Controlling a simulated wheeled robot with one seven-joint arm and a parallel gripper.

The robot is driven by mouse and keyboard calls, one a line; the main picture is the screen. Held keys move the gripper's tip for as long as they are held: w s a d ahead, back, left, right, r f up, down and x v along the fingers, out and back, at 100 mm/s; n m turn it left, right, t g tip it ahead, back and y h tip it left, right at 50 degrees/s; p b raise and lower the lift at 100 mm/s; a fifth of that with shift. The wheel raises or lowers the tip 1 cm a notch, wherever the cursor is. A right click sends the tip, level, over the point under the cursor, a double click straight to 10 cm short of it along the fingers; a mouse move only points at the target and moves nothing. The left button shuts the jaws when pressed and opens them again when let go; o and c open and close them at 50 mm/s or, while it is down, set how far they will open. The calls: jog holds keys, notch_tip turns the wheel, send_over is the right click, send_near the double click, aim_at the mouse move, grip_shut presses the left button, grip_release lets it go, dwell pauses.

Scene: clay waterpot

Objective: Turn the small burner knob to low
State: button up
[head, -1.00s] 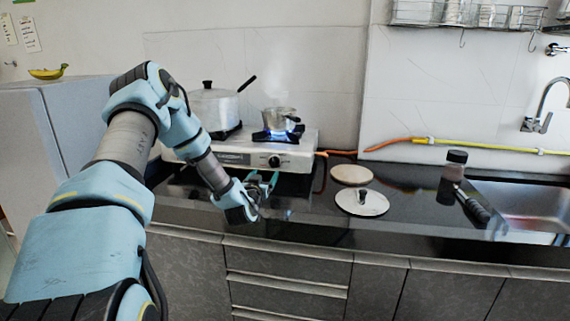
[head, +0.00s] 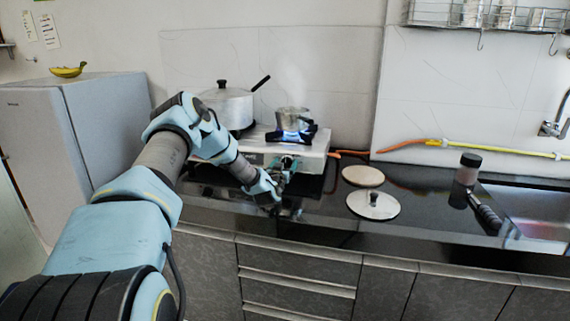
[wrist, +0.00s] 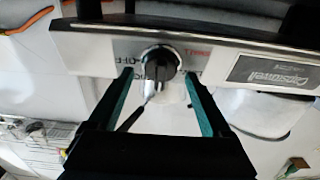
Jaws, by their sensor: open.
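The small burner knob (wrist: 160,62) is a round black dial on the white stove's front panel, between red and dark lettering in the wrist view. My gripper (wrist: 160,88) is open, with one teal-lined finger on each side of the knob in that view. I cannot tell whether the fingers touch it. In the head view my gripper (head: 284,172) is in front of the stove (head: 313,155) and hides most of the knob. The small burner (head: 296,133) has a blue flame under a small steaming pot (head: 292,117).
A large lidded pot (head: 228,108) with a dark handle stands on the left burner. A board (head: 362,176) and a pot lid (head: 373,205) lie on the black counter to the right.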

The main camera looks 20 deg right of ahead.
grip_shut()
dwell(0.7)
